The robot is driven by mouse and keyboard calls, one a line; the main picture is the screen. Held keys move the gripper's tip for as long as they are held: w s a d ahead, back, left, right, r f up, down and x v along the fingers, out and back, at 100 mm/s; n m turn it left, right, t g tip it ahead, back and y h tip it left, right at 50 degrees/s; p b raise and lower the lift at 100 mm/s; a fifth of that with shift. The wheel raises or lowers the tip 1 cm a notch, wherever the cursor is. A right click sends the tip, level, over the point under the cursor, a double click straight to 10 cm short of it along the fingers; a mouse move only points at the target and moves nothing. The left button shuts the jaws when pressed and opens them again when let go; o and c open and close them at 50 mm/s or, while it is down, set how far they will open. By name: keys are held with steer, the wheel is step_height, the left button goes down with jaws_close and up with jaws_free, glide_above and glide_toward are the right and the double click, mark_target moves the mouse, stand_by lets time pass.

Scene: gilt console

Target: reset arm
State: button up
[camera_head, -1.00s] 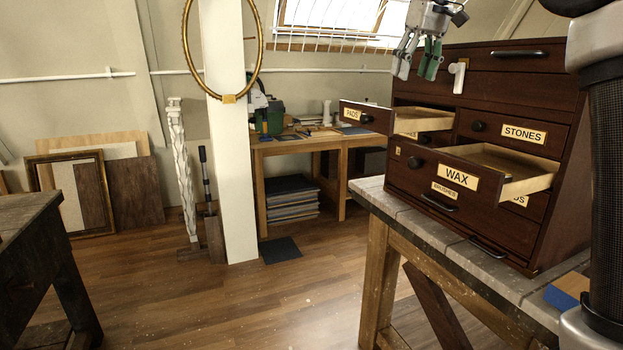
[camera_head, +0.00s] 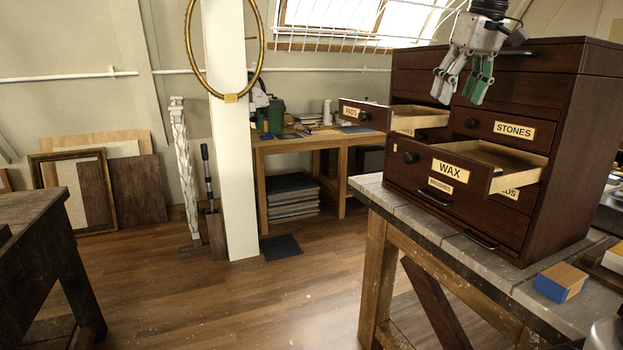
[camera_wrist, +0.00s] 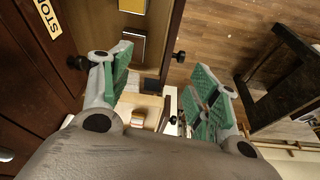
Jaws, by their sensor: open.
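My gripper (camera_head: 463,79) is open and empty, with grey knuckles and green finger pads. In the head view it hangs in front of the upper part of a dark wooden drawer cabinet (camera_head: 560,130), above the open drawers. It also shows in the wrist view (camera_wrist: 160,92), its two fingers spread apart with nothing between them. The drawer labelled WAX (camera_head: 450,171) is pulled out, and so is the one labelled PADS (camera_head: 351,113). The drawer labelled STONES (camera_head: 514,131) is shut.
The cabinet stands on a grey-topped workbench (camera_head: 395,200). A blue and tan block (camera_head: 561,282) lies at its right. A dark table (camera_head: 40,225) stands at the left, with a white post (camera_head: 232,150) behind. The middle floor is clear.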

steer(key=s+d+f+m, duration=0.1)
steer(key=s+d+f, duration=0.2)
steer(key=s+f, duration=0.7)
steer(key=s+d+f+m+t, duration=0.1)
steer(key=s+d+f, duration=0.3)
steer(key=s+f, duration=0.6)
steer(key=s+m, duration=0.1)
steer(key=s, duration=0.1)
steer(key=shift+s+f+h, duration=0.3)
steer(key=shift+s+h, duration=0.05)
steer(key=shift+h, duration=0.05)
